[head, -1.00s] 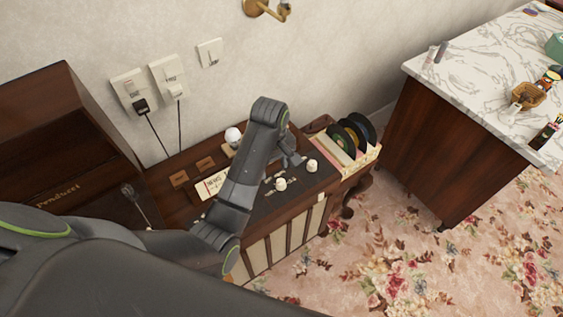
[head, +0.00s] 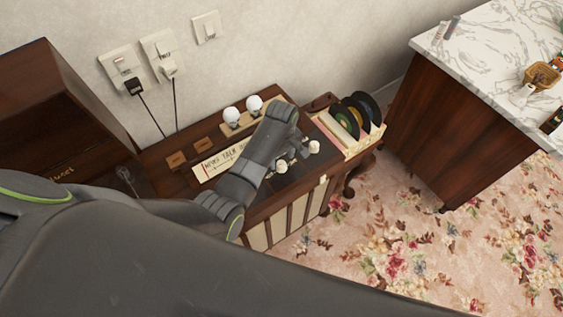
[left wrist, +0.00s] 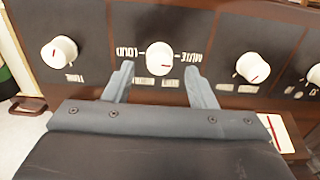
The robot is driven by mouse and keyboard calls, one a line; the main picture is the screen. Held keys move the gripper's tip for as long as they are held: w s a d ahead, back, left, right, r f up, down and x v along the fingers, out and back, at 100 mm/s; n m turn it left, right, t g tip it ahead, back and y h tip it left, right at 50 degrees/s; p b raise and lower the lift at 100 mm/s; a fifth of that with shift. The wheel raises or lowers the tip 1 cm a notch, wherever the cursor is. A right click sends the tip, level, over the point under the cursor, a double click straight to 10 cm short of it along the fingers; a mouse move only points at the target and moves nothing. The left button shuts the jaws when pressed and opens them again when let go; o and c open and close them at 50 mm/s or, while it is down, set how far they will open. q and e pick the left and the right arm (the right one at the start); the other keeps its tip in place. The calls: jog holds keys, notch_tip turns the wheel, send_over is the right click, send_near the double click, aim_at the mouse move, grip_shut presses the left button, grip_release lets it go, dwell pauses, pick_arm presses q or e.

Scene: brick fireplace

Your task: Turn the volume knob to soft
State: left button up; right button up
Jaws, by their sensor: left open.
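In the left wrist view, a round white knob (left wrist: 159,60) sits on the dark panel, with LOUD printed to its left and MUTE to its right. This marks it as the volume knob. A small red mark on its face points right. The smaller print below it is hard to read. My left gripper (left wrist: 159,66) is open, its fingertips on either side of the knob's lower part; I cannot tell if they touch it. In the head view my left gripper (head: 291,156) is over the panel, beside a white knob (head: 281,167). My right gripper is not in view.
A white knob marked TONE (left wrist: 58,52) is on the left, another knob (left wrist: 252,68) on the right. In the head view, two white bulbs (head: 243,111) stand behind my arm. A record rack (head: 351,140) is to the right, beside a marble-topped cabinet (head: 465,60).

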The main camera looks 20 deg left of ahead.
aim_at(281, 163)
pick_arm(q)
notch_tip(281, 163, down, 2)
jog(key=shift+f, duration=0.8)
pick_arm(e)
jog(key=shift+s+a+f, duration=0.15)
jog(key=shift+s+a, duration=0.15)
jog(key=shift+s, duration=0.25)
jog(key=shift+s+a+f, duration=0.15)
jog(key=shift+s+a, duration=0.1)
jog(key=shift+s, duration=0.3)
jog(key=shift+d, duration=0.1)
pick_arm(q)
jog(key=c, duration=1)
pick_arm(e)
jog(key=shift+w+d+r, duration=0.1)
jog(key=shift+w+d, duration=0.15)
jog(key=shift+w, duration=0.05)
